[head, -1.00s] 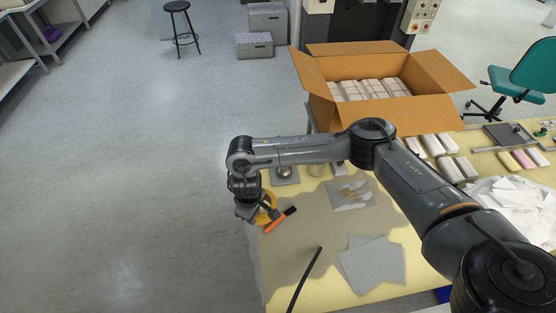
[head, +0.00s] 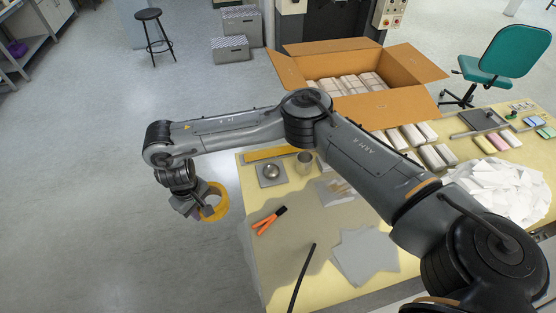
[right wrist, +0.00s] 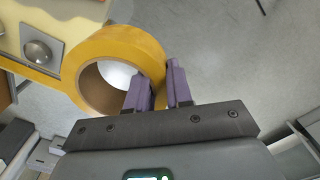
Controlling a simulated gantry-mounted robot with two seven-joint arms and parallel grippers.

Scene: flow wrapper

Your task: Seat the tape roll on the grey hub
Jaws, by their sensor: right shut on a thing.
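The yellow tape roll (head: 222,203) is held off the left edge of the table, over the floor, in the head view. My right gripper (head: 199,211) is shut on the wall of the roll. In the right wrist view, one purple finger of the gripper (right wrist: 158,88) is inside the bore of the tape roll (right wrist: 122,42) and the other outside. What looks like the grey hub (head: 271,171), a rounded knob on a square plate, stands near the table's far left corner. The hub (right wrist: 38,50) also shows beyond the roll in the right wrist view, apart from it. My left gripper is out of view.
An orange-handled tool (head: 268,220) lies near the table's left edge. A metal cup (head: 304,161) stands right of the hub. Grey sheets (head: 366,256) and a black rod (head: 302,278) lie nearer. A large cardboard box (head: 400,105) stands behind.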

